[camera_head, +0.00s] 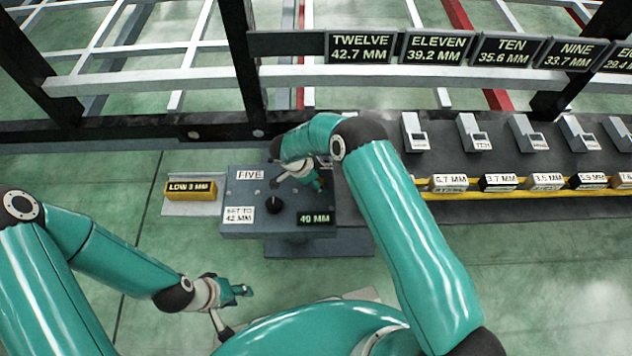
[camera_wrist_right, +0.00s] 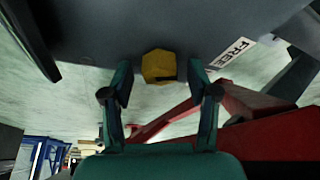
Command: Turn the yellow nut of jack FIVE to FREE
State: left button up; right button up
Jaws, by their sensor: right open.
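Jack FIVE (camera_head: 240,190) is a grey box with a FIVE label, a black knob (camera_head: 274,205), a "SET TO 42 MM" label and a display (camera_head: 315,219) reading 40 MM. In the right wrist view the yellow nut (camera_wrist_right: 157,64) shows under a dark grey surface, with a dark mark at its lower right. A FREE label (camera_wrist_right: 236,52) is to its right. My right gripper (camera_wrist_right: 159,76) is open, with a finger on each side of the nut and visible gaps. In the head view the nut is hidden. My left gripper (camera_head: 238,291) hangs apart from the jack; its opening is unclear.
A yellow block (camera_head: 190,189) marked LOW 3 MM sits left of the jack. Dark chassis beams (camera_head: 130,130) run behind it. A dark bench (camera_head: 470,155) with several labelled blocks stands at right. Red bars (camera_wrist_right: 165,120) show below the nut.

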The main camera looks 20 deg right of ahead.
jog(key=shift+f, duration=0.1)
grip_shut()
jog(key=n+p, duration=0.1)
jog(key=n+t+p, duration=0.1)
jog(key=p, duration=0.1)
jog(key=shift+r, duration=0.35)
jog(key=shift+f+n+t+p, duration=0.25)
jog(key=shift+n+t+p, duration=0.15)
jog(key=shift+n, duration=0.8)
jog(key=shift+w, duration=0.1)
grip_release()
